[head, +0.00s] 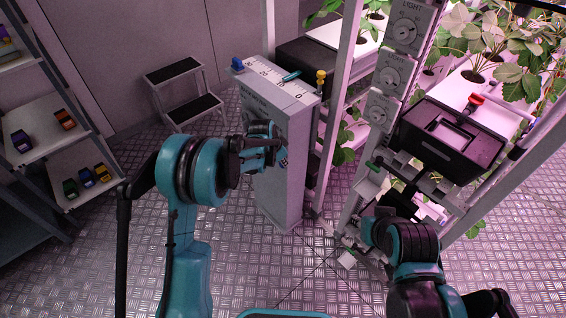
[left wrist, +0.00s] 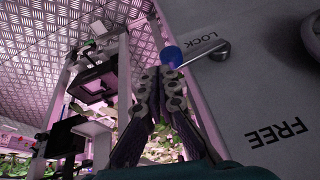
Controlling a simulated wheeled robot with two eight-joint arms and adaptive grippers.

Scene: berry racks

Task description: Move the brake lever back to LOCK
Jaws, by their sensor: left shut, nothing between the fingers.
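The brake lever (left wrist: 219,51) is a short metal lever with a round blue knob (left wrist: 171,56). In the left wrist view it sits on a grey panel beside the printed word LOCK, with FREE printed lower on the panel. My left gripper (head: 281,143) is in front of the narrow grey cabinet (head: 292,190) in the head view. In the left wrist view its fingers (left wrist: 172,80) are shut and empty, with the tips right at the knob; whether they touch it I cannot tell. The lever is hidden in the head view. My right gripper's fingers cannot be made out.
A plant rack with dial panels (head: 391,70) stands right of the cabinet, with a black bin (head: 450,140) on it. A step stool (head: 184,95) stands behind on the left. A shelf with small coloured items (head: 38,135) is at far left. Floor between is clear.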

